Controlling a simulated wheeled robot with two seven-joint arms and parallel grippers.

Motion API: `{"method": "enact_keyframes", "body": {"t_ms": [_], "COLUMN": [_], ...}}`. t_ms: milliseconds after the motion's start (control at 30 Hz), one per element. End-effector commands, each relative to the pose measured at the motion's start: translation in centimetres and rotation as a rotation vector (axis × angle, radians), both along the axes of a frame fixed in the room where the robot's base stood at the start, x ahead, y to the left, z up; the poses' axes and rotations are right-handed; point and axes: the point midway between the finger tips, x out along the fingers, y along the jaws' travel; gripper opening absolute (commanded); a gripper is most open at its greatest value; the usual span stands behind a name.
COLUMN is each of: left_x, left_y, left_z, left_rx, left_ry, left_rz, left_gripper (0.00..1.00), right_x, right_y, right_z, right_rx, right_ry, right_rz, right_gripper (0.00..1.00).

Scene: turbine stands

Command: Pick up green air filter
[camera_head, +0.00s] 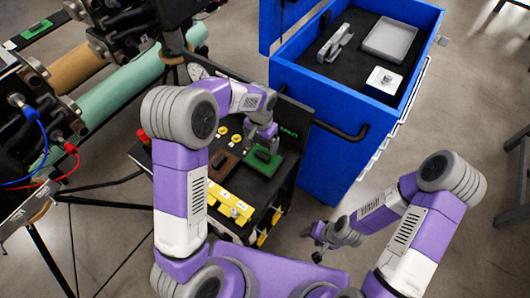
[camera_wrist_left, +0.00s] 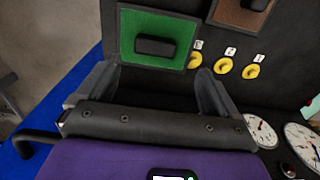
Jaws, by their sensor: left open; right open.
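The green air filter (camera_head: 256,166) is a flat green square with a black handle, lying on the dark panel of the cart in the head view. It also shows in the left wrist view (camera_wrist_left: 132,30), its black handle in the middle. My left gripper (camera_head: 262,134) is just above the filter. In the left wrist view my left gripper (camera_wrist_left: 155,88) has its fingers spread wide, with nothing between them, and the filter lies beyond the fingertips. My right gripper (camera_head: 318,243) hangs low over the floor to the right of the cart, apart from the filter.
A brown filter (camera_head: 222,166) lies left of the green one. Yellow knobs (camera_wrist_left: 222,65) and round gauges (camera_wrist_left: 302,138) are on the panel. A yellow block row (camera_head: 230,205) lines the cart's front. A blue drawer cabinet (camera_head: 320,165) stands to the right; turbine pipes (camera_head: 120,95) are at left.

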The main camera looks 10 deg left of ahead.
Motion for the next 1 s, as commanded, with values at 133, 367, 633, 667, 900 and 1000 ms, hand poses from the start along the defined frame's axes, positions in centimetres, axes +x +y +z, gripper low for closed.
{"method": "enact_keyframes", "body": {"t_ms": [133,367,633,667,900,1000], "left_x": [-0.2,-0.5,-0.5,-0.5,-0.5,-0.4], "left_y": [-0.1,-0.6,-0.6,-0.6,-0.7,-0.7], "left_z": [-1.9,-5.3,-6.2,-6.2,-6.2,-6.2], "left_rx": [0.001,0.002,0.000,0.000,0.000,0.000], "left_ry": [0.004,0.005,0.001,0.001,0.001,0.001], "left_rz": [0.000,0.000,0.000,0.000,0.000,0.000], "left_gripper": [0.94,0.94,0.94,0.94,0.66,0.51], "right_x": [0.0,0.1,0.1,0.1,0.1,0.1], "right_y": [0.0,0.0,0.0,0.0,0.0,0.0], "right_z": [-0.4,-0.9,-1.0,-1.0,-1.0,-1.0], "right_rx": [0.000,0.000,0.000,0.000,0.000,0.000], "right_ry": [-0.001,-0.001,-0.002,-0.002,-0.002,-0.002], "right_rz": [0.000,0.000,-0.001,-0.001,-0.001,-0.001], "right_gripper": [0.55,0.55,0.55,0.55,0.55,0.55]}}
